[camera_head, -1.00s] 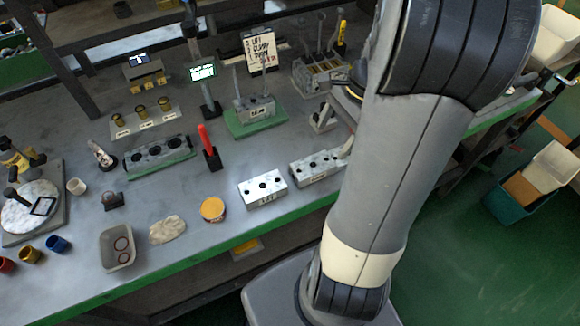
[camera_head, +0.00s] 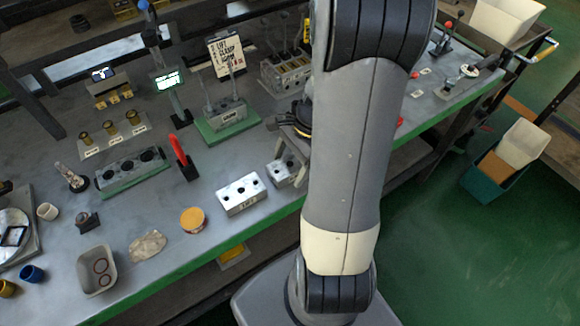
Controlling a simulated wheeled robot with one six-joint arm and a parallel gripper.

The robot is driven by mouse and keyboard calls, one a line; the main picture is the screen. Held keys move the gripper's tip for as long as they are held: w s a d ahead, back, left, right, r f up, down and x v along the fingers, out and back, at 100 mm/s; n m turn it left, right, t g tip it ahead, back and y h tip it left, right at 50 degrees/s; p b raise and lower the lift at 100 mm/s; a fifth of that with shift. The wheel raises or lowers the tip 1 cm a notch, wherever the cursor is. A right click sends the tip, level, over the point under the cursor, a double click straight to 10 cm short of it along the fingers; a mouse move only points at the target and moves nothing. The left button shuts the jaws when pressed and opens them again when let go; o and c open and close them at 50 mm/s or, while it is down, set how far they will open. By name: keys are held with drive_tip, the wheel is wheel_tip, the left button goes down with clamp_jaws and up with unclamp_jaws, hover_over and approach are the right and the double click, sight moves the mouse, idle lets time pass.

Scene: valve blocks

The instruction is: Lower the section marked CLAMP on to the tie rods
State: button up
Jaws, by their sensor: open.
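A green base (camera_head: 205,137) at the back centre bears a grey section (camera_head: 226,114) with thin upright tie rods (camera_head: 206,92) rising from it. Two metal sections with round holes lie near the table's front edge. The left one (camera_head: 241,203) is fully in view, its front marking too small to read. The right one (camera_head: 279,175) is partly hidden by my arm, so I cannot tell which is marked CLAMP. My gripper (camera_head: 290,150) is open, fingers pointing down above or beside the right section. My arm hides part of it, and contact cannot be told.
A sign (camera_head: 226,57) listing LIFT and CLAMP stands behind the base. A lit display (camera_head: 167,80) on a post and a red-handled tool (camera_head: 178,150) stand left of the base. A multi-block valve assembly (camera_head: 284,76) stands right of it. Bare tabletop lies between base and front sections.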

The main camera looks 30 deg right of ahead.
drive_tip(key=c, duration=1.4)
